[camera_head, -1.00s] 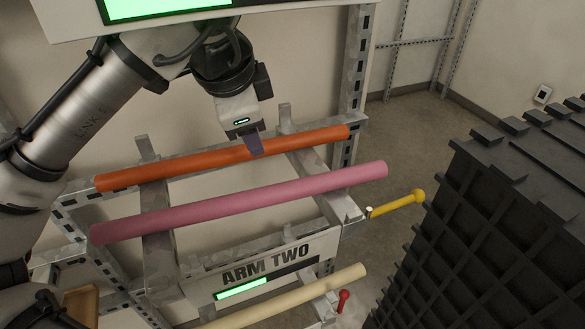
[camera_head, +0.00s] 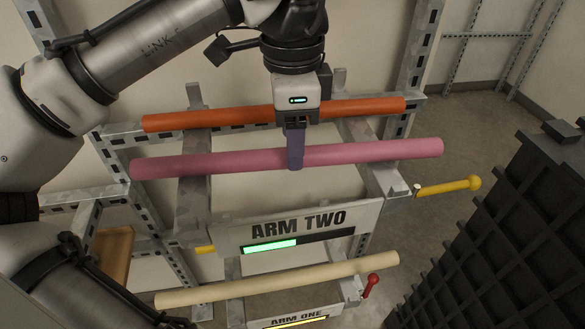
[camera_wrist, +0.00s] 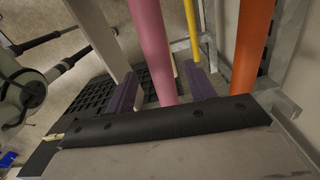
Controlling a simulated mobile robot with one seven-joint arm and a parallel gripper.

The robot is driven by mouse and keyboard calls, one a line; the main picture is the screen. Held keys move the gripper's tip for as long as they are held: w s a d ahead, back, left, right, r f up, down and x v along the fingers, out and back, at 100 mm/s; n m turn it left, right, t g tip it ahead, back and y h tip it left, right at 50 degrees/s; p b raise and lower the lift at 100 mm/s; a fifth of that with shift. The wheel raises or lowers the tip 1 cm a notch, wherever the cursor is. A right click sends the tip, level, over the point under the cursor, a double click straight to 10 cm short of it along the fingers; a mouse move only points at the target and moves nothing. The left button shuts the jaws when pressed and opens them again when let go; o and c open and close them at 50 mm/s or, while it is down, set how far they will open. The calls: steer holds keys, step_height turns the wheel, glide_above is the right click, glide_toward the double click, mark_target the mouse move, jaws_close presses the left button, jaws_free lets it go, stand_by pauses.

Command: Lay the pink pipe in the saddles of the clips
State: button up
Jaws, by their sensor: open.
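The pink pipe (camera_head: 230,162) lies across the two metal arms of the rack level marked ARM TWO. It also runs up through the wrist view (camera_wrist: 152,45). My gripper (camera_head: 295,165) points down at the middle of the pink pipe, with a purple finger in front of it in the head view. In the wrist view my gripper's two purple fingers (camera_wrist: 160,88) are apart, with the pink pipe between them; whether either touches it I cannot tell. I cannot make out any clips or saddles in these views.
An orange pipe (camera_head: 225,118) lies behind the pink one, close to my gripper. A cream pipe (camera_head: 280,280) lies on the lower level. A yellow handle (camera_head: 448,187) and a red handle (camera_head: 371,285) stick out at right. A black gridded block (camera_head: 530,230) stands at the right.

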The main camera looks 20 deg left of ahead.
steer(key=shift+f+b, duration=0.8)
steer(key=shift+f, duration=0.4)
steer(key=shift+c, duration=0.4)
jaws_close()
